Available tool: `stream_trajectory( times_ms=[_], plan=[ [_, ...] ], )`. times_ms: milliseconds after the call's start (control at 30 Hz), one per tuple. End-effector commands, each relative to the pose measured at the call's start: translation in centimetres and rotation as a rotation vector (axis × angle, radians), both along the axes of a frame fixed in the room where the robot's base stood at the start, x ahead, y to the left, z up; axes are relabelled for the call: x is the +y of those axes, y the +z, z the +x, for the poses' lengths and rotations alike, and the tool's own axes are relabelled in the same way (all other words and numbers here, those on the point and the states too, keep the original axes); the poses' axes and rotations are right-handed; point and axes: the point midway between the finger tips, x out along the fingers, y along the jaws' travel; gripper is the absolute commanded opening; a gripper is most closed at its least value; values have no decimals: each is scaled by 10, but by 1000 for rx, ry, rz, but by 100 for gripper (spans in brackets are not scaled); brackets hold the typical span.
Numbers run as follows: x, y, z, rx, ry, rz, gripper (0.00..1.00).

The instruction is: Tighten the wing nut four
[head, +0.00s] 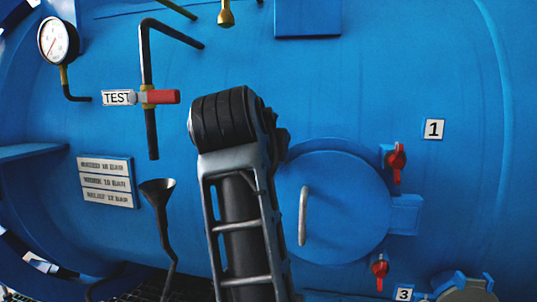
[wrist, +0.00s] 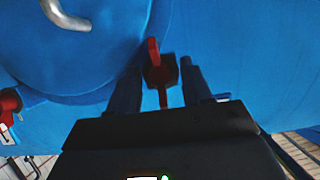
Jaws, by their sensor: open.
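In the wrist view a red wing nut (wrist: 154,52) with a dark body stands beside the round blue hatch (wrist: 95,65). My gripper (wrist: 161,75) is open, with one finger on each side of this nut; contact is not clear. No number shows beside it, so I cannot tell if it is four. Another red wing nut (wrist: 9,104) is at the left edge. In the head view, red wing nuts sit near label 1 (head: 397,160) and label 3 (head: 380,268). My arm hides part of the hatch there, and my gripper is out of sight.
The hatch has a metal handle (head: 304,216). A pressure gauge (head: 58,41), a red TEST valve handle (head: 160,97), a black funnel pipe (head: 158,190) and a text plate (head: 106,182) are left of my arm.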

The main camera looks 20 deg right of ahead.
Motion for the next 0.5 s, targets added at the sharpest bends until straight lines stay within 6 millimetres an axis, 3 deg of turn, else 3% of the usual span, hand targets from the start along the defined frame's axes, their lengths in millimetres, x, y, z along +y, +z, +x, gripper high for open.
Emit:
stream_trajectory(
  times_ms=[300, 500],
  plan=[
    [27, 19, -37, -4, 3, 2, 49],
    [37, 27, -51, -2, 0, 1, 49]
  ],
)
